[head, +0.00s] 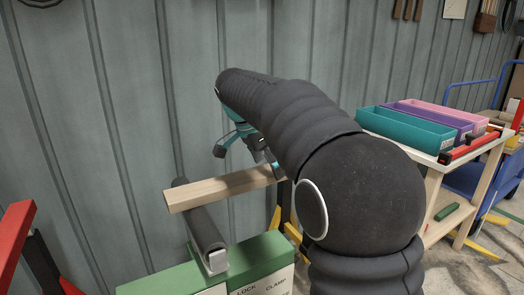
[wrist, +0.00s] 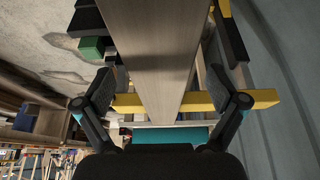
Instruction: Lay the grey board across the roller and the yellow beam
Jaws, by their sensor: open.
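A long board (head: 222,188) looks pale tan in the head view and grey-brown in the wrist view (wrist: 150,50). Its near end lies over the dark roller (head: 205,230), and its far part goes behind my arm. In the wrist view the board passes over the yellow beam (wrist: 262,97), which shows on both sides of it. I cannot tell whether board and beam touch. My gripper (head: 247,148) is open above the board; in the wrist view its fingers (wrist: 165,92) stand apart, one at each side of the board. The beam is largely hidden in the head view.
The roller is mounted at a green-topped stand (head: 160,281). A wooden bench (head: 432,180) on the right holds teal (head: 400,130), purple and pink bins. A red bar (head: 15,238) stands at the left. A corrugated wall closes the back.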

